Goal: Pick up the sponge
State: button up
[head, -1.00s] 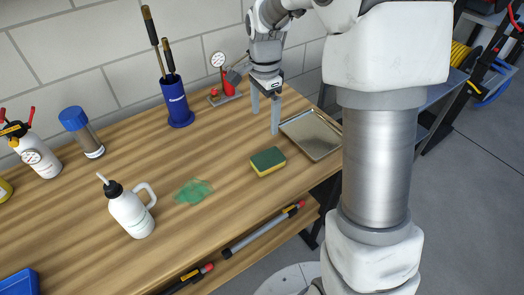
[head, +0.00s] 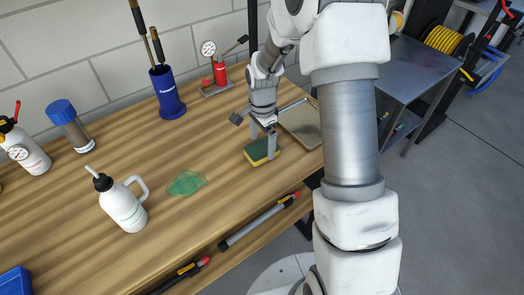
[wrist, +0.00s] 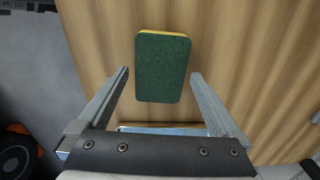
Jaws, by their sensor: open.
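The sponge (head: 259,154) is a yellow block with a dark green top, lying flat on the wooden workbench. My gripper (head: 262,145) is above it in the head view, fingers pointing down and partly covering it. In the wrist view the sponge (wrist: 162,67) shows its green face, with a thin yellow edge. It lies between the lines of the two open fingers of my gripper (wrist: 160,78), mostly beyond their tips. The fingers hold nothing. Whether a fingertip touches the sponge I cannot tell.
A metal tray (head: 303,127) lies close right of the sponge. A green stain or cloth (head: 186,183) and a white bottle (head: 124,205) are to the left. A blue holder (head: 168,95) and a red gauge device (head: 218,75) stand behind. Bare wood lies left of the sponge.

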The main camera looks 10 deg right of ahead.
aim_at(265, 148)
jog(key=shift+f, duration=0.65)
jog(key=c, duration=1.2)
jog(key=shift+o, duration=0.2)
jog(key=shift+r, duration=0.5)
jog(key=r, duration=0.3)
jog(key=shift+s+d+r, duration=0.25)
jog(key=shift+d+r, duration=0.1)
jog(key=shift+r, duration=0.05)
jog(key=s+d+r+p, duration=0.1)
jog(key=s+d+r, duration=0.5)
jog(key=d, duration=0.2)
jog(key=shift+s+d, duration=0.25)
jog(key=shift+s, duration=0.1)
jog(key=shift+r, duration=0.1)
